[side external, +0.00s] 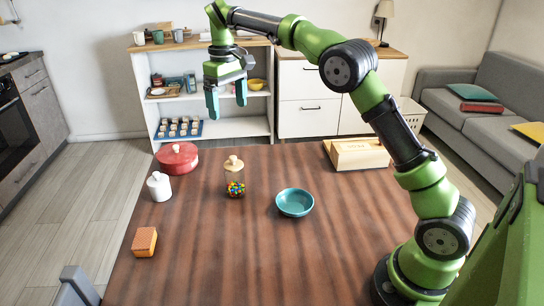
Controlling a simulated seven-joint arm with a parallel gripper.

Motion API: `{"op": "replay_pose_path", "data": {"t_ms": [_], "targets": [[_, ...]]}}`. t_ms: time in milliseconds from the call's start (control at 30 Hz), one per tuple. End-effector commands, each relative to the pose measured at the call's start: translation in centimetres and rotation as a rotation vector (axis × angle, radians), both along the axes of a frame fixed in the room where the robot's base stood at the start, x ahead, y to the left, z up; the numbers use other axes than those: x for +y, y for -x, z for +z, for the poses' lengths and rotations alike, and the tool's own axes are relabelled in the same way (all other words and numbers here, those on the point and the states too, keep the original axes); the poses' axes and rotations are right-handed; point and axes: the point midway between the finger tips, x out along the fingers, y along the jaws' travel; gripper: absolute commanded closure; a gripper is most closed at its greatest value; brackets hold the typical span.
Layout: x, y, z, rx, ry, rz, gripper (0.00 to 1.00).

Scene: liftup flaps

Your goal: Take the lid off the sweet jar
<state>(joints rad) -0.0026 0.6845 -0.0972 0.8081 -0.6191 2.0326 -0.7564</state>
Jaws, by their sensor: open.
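The sweet jar (235,187) stands upright on the wooden table, a clear jar with colourful sweets in its lower part. Its tan lid (233,164) with a round knob sits on top. My gripper (227,102) is open and empty, pointing down, with its teal fingers apart. In the picture it shows above the jar, clear of the lid.
A white lidded pot (159,187) and a red lidded pot (177,158) stand left of the jar. A teal bowl (295,203) is to its right. A wooden box (357,154) lies at the back right, an orange block (144,242) at the front left. The table's front middle is clear.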

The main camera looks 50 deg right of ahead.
Motion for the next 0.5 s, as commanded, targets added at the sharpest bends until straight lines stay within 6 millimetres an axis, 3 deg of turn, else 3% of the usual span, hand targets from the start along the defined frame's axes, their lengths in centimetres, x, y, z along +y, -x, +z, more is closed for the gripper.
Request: {"op": "replay_pose_path", "data": {"t_ms": [500], "targets": [[0.0,0.1,-9.8,-0.001,-0.001,0.000,0.11]]}}
